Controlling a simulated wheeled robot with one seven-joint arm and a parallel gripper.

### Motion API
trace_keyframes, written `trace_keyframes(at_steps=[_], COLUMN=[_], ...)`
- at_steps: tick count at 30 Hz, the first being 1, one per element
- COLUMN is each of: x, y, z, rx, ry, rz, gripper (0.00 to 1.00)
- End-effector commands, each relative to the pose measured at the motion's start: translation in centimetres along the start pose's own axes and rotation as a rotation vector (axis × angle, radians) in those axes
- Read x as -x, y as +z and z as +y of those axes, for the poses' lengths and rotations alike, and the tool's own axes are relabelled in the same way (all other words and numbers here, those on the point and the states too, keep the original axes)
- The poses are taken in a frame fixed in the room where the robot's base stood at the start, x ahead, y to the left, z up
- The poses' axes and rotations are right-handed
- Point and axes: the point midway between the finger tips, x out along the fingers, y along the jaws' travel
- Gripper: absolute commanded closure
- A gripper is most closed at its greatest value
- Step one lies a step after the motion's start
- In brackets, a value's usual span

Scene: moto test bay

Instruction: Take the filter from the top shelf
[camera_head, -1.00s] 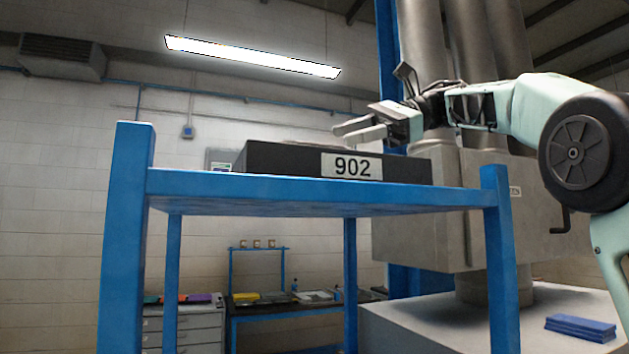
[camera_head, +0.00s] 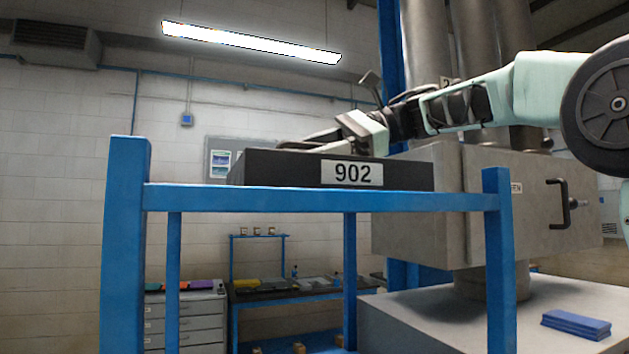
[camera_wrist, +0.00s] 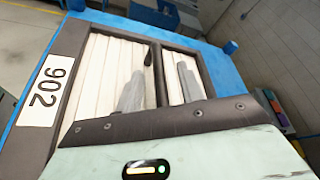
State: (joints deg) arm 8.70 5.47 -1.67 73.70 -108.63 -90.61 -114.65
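The filter (camera_head: 270,170) is a flat black-framed box with a white "902" label on its front. It lies on the top shelf (camera_head: 260,198) of the blue rack. The wrist view shows the filter (camera_wrist: 95,70) from above, with pale pleats and a dark bar across its middle. My gripper (camera_head: 302,143) is low over the filter's top in the head view. In the wrist view my gripper (camera_wrist: 160,72) is open, with one grey finger on each side of the bar. I cannot tell whether the fingers touch it.
Blue posts (camera_head: 125,240) rise at the shelf's corners. A grey machine (camera_head: 420,210) with a black handle stands behind on the right. Blue sheets (camera_head: 576,324) lie on its base. A drawer cabinet (camera_head: 185,318) and a workbench (camera_head: 290,292) are farther back.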

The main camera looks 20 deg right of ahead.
Motion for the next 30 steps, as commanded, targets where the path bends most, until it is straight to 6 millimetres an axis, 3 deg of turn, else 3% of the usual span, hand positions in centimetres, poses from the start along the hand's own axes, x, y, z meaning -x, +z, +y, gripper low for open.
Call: trace_keyframes(at_steps=[1, 4, 30], x=[0.01, 0.02, 0.06], y=[-0.01, -0.01, 0.0], z=[0.0, 0.0, -0.01], rx=[0.0, 0.0, 0.0], ry=[0.0, 0.0, 0.0], rz=[0.0, 0.0, 0.0], gripper=[0.73, 1.0, 1.0])
